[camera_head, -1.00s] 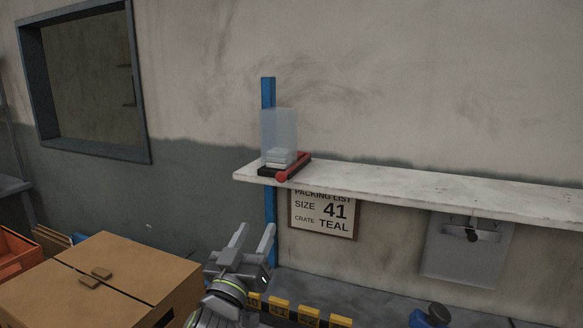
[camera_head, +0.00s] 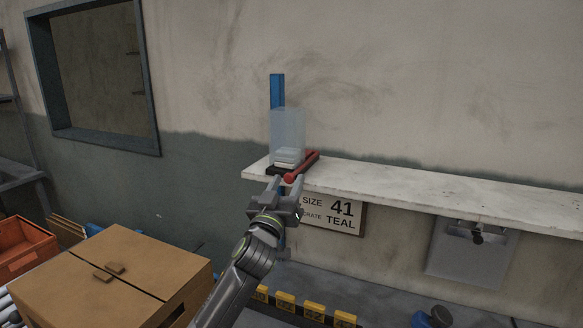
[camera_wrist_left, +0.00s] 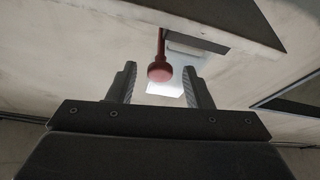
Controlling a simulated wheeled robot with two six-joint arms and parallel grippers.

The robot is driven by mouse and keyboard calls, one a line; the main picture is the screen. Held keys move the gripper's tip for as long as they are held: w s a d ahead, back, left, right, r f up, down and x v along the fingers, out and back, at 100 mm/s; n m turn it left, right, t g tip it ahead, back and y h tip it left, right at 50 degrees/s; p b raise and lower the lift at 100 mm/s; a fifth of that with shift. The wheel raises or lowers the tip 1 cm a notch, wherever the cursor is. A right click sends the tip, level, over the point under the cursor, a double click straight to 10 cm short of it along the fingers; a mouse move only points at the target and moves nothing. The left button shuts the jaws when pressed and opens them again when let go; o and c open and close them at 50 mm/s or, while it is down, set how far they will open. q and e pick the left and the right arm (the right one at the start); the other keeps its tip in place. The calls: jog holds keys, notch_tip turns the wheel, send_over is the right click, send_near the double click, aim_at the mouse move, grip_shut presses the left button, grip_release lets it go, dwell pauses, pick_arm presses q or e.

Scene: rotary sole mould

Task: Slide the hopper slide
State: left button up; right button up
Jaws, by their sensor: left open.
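The hopper (camera_head: 287,132) is a clear, pale box with white pieces low inside it. It stands at the left end of a white shelf, in front of a blue post (camera_head: 277,90). A dark slide base with a red handle (camera_head: 303,166) sits under it. My left gripper (camera_head: 283,185) is open just in front of the shelf edge, close below the handle. In the left wrist view the handle's round red end (camera_wrist_left: 160,72) shows between the open fingers (camera_wrist_left: 158,88), with clear room on both sides. My right gripper is not in view.
The white shelf (camera_head: 420,189) runs right along the wall. A packing list sign (camera_head: 338,214) hangs below it, reading size 41, teal. A cardboard box (camera_head: 110,275) and an orange crate (camera_head: 25,245) stand at the lower left. Yellow numbered blocks (camera_head: 285,300) line the bottom.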

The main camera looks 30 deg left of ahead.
pick_arm(q)
jog(key=shift+p+x, duration=0.4)
jog(key=shift+x, duration=1.6)
grip_shut()
